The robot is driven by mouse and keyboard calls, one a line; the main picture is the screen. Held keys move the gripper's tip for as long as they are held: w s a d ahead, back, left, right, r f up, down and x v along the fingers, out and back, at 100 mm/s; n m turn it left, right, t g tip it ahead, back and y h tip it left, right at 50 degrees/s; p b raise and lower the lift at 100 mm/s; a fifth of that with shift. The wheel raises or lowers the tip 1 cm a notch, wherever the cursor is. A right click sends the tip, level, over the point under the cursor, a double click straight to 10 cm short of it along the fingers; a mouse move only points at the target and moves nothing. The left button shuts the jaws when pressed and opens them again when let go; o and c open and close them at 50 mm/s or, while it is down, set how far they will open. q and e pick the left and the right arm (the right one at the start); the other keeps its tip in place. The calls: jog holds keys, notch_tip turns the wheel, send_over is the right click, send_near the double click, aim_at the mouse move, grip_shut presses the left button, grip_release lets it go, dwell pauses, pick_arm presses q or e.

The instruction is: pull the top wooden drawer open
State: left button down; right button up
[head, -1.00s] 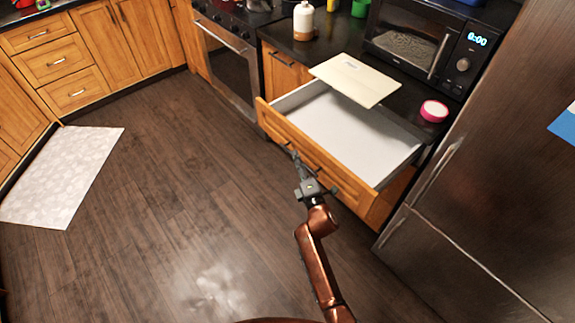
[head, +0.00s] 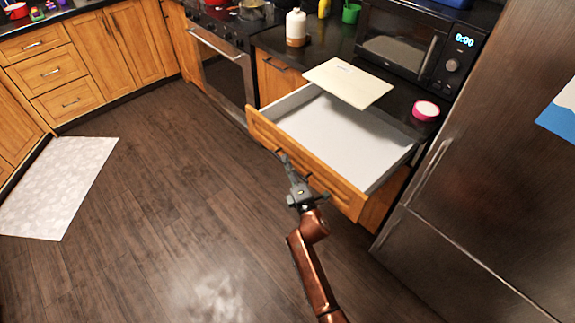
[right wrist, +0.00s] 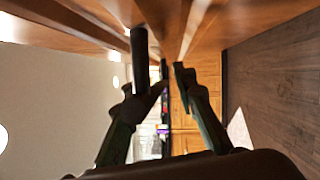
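The top wooden drawer (head: 305,150) is pulled well out under the counter in the head view. Its pale grey inside is empty where it shows. My right gripper (head: 283,158) is at the dark bar handle on the drawer's front. In the right wrist view, the fingers of my right gripper (right wrist: 170,85) are apart, with a gap between the tips. The dark handle (right wrist: 140,55) lies at the left finger; I cannot tell whether they touch. My left gripper is not in view.
A cream board (head: 348,81) lies at the counter edge above the drawer, near a pink-rimmed round container (head: 426,110). A microwave (head: 415,45) stands behind. A steel fridge (head: 480,170) is close on the right.

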jog(key=r+v, duration=0.1)
jog(key=v, duration=1.1)
jog(key=shift+f, duration=0.5)
jog(key=shift+a, duration=0.1)
